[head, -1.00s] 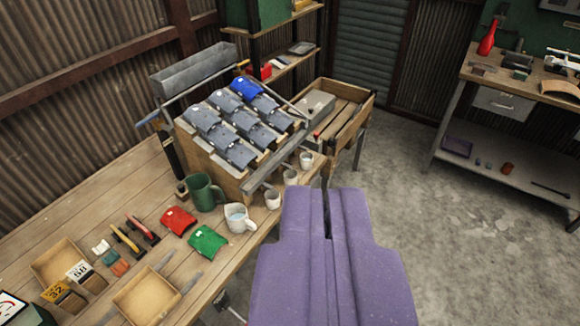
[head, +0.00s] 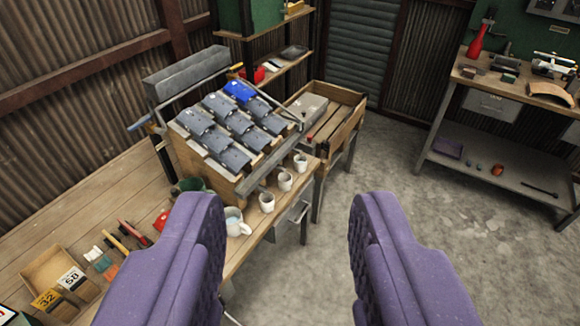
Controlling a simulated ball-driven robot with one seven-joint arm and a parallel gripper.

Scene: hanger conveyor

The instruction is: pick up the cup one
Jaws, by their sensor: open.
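Three small white cups stand in a row along the front edge of the wooden bench: a far cup (head: 300,162), a middle cup (head: 285,182) and a near cup (head: 267,203). A larger white mug (head: 234,218) with a pale inside stands nearer, partly behind my left finger. A green mug (head: 188,184) is mostly hidden behind that finger. I cannot tell which one is cup one. My gripper (head: 288,205) has two purple padded fingers, wide apart and empty. They appear in front of the bench edge and floor, touching no cup that I can see.
Trays and tools lie at the bench's left. A second workbench (head: 520,90) is at right; the floor between is clear.

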